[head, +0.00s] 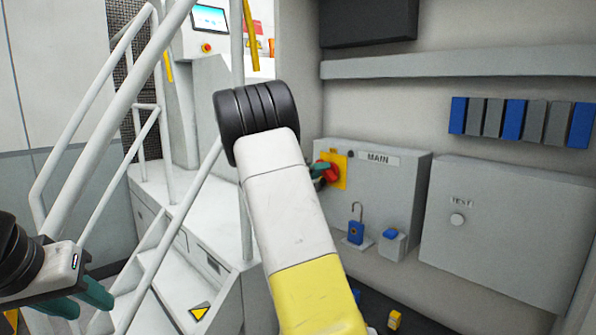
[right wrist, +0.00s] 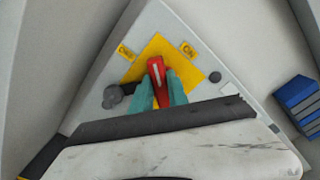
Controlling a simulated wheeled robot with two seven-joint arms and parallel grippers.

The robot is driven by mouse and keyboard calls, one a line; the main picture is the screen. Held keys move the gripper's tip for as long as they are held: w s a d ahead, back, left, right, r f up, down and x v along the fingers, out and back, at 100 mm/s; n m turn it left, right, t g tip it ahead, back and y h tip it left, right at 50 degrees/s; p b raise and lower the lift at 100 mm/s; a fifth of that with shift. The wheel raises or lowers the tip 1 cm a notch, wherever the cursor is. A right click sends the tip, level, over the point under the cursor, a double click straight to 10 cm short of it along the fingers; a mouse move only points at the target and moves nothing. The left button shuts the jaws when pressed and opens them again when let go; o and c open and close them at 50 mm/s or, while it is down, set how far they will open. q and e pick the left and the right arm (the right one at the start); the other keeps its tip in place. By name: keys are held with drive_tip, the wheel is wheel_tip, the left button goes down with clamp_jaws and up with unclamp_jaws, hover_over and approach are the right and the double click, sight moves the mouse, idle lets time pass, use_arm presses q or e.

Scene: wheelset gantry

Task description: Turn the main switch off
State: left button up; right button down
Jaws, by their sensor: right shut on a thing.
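The grey box marked MAIN (head: 395,178) is on the wall, with a red rotary switch handle (head: 328,171) on a yellow plate (head: 341,163). My right gripper (head: 318,174) is at the handle, mostly hidden by my arm. In the right wrist view its teal fingers (right wrist: 159,92) are shut on the red handle (right wrist: 156,70), one on each side. The handle points between the ON label (right wrist: 188,49) and another label (right wrist: 125,52) that I cannot read surely. My left gripper (head: 82,299) is open and empty at the lower left, away from the box.
White stairs with railings (head: 100,100) fill the left. A shelf (head: 450,66) runs above.

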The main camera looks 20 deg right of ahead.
drive_tip(key=shift+w+a+f+n, duration=0.1)
drive_tip(key=shift+f+n, duration=0.1)
drive_tip(key=shift+n, duration=1)
drive_tip(key=shift+s+d+f+n, duration=0.1)
drive_tip(key=shift+f+n, duration=0.05)
drive_tip(key=shift+n, duration=1.05)
drive_tip(key=shift+w+a+f+n, duration=0.1)
drive_tip(key=shift+f+n, duration=0.1)
drive_tip(key=shift+n, duration=1)
drive_tip(key=c, duration=1.3)
unclamp_jaws()
drive_tip(key=shift+r, duration=0.1)
drive_tip(key=v, duration=0.7)
drive_tip(key=shift+a, duration=0.35)
